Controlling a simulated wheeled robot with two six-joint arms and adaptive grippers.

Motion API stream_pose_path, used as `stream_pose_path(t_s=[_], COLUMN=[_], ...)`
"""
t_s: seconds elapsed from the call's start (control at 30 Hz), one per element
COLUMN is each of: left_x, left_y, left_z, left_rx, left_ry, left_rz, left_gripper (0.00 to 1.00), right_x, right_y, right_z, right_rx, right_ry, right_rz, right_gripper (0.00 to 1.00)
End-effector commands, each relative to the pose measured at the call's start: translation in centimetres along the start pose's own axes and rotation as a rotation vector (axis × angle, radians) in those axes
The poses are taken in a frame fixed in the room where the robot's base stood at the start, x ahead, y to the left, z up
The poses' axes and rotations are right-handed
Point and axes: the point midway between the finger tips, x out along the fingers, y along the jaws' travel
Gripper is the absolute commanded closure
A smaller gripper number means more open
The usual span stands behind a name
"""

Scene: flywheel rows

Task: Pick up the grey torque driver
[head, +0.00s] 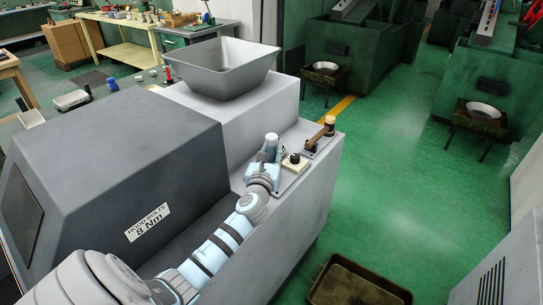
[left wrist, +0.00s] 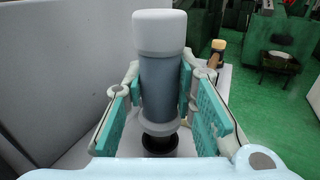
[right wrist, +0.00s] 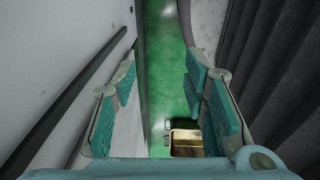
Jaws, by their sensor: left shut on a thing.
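The grey torque driver (head: 271,143) stands upright on the light grey ledge of the machine in the head view.
A grey hopper (head: 225,68) stands behind, and a grey hood labelled "HOOD BOLTS 8 Nm" (head: 120,165) is left. A brown crate (head: 357,284) sits on the green floor.

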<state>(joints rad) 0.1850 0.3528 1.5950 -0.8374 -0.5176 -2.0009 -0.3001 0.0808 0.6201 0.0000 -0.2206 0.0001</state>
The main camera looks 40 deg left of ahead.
Motion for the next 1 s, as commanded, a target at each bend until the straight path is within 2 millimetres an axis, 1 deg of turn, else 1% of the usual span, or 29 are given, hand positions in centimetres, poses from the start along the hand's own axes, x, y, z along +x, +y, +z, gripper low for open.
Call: stream_pose_path(t_s=[0.17, 0.27, 0.5, 0.6, 0.7, 0.93, 0.97, 1.0], left_x=[0.0, 0.0, 0.0, 0.0, 0.0, 0.0, 0.0, 0.0], left_y=[0.0, 0.0, 0.0, 0.0, 0.0, 0.0, 0.0, 0.0], left_z=[0.1, 1.3, 7.7, 9.5, 10.2, 10.1, 10.1, 10.1], left_rx=[0.000, 0.000, -0.001, -0.001, 0.000, 0.000, 0.000, 0.000], left_ry=[-0.001, -0.002, -0.005, -0.004, -0.002, -0.002, -0.002, -0.002], left_rz=[0.000, 0.000, 0.000, 0.000, 0.001, 0.000, 0.000, 0.000], left_gripper=[1.00, 1.00, 1.00, 1.00, 1.00, 1.00, 0.80, 0.87], right_x=[-0.1, -0.9, -4.7, -5.4, -5.7, -5.5, -5.5, -5.5], right_y=[0.0, 0.1, 0.3, 0.4, 0.4, 0.4, 0.4, 0.4], right_z=[0.0, -0.1, -0.4, -0.5, -0.5, -0.5, -0.5, -0.5], right_rx=[0.000, 0.000, 0.000, 0.000, 0.000, 0.000, 0.000, 0.000], right_ry=[0.000, -0.001, 0.000, 0.000, 0.000, 0.000, 0.000, 0.000], right_rz=[0.000, 0.000, 0.000, 0.000, 0.000, 0.000, 0.000, -0.001], right_gripper=[0.60, 0.60, 0.60, 0.60, 0.60, 0.60, 0.60, 0.60])
